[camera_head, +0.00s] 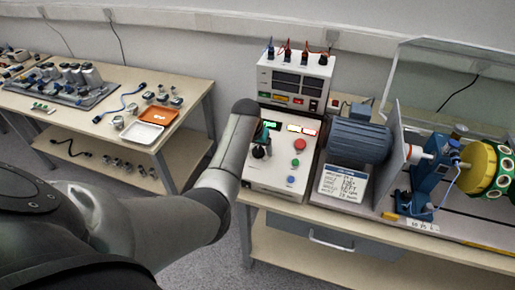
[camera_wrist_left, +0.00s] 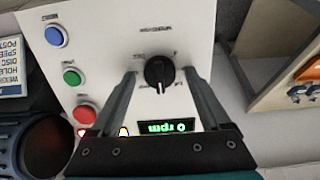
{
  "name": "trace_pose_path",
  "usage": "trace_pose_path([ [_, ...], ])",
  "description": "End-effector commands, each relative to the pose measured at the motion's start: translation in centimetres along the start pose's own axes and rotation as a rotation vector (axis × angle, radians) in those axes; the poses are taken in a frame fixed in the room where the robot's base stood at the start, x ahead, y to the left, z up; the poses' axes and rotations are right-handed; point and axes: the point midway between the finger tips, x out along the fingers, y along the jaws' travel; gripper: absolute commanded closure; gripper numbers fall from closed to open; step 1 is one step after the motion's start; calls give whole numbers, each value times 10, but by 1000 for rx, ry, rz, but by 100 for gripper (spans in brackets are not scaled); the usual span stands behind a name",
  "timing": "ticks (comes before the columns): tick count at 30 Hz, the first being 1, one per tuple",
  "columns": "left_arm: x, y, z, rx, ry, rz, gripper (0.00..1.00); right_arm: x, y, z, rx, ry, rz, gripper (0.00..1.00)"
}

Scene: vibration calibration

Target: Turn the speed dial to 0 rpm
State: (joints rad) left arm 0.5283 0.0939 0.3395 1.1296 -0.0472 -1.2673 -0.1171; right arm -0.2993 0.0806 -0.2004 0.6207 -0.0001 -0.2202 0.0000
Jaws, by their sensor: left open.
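The speed dial (camera_wrist_left: 159,73) is a black round knob on the white control panel (camera_wrist_left: 112,40), with its pointer line toward the display in the left wrist view. The green-lit display (camera_wrist_left: 167,127) appears upside down there and reads 0 rpm. My left gripper (camera_wrist_left: 160,78) is open, with one finger on each side of the dial and visible gaps between. In the head view my left gripper (camera_head: 261,146) is over the panel's left part, where the arm partly hides it and the dial. My right gripper is in neither view.
Beside the dial are red (camera_wrist_left: 86,114), green (camera_wrist_left: 72,77) and blue (camera_wrist_left: 54,37) buttons. A power supply (camera_head: 296,78) stands behind the panel. A motor (camera_head: 358,138) and a printed card (camera_head: 343,183) are to its right. A side table (camera_head: 92,127) holds trays and parts.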

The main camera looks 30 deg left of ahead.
Motion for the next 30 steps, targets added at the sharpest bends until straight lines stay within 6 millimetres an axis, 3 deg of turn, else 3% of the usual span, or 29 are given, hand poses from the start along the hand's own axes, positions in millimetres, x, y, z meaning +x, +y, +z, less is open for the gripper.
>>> trace_pose_path([
  [3,0,0,0,0,0,0,23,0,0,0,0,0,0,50],
  [23,0,0,0,0,-1,0,98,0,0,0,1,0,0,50],
  [30,0,0,0,-10,-1,1,100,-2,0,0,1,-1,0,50],
])
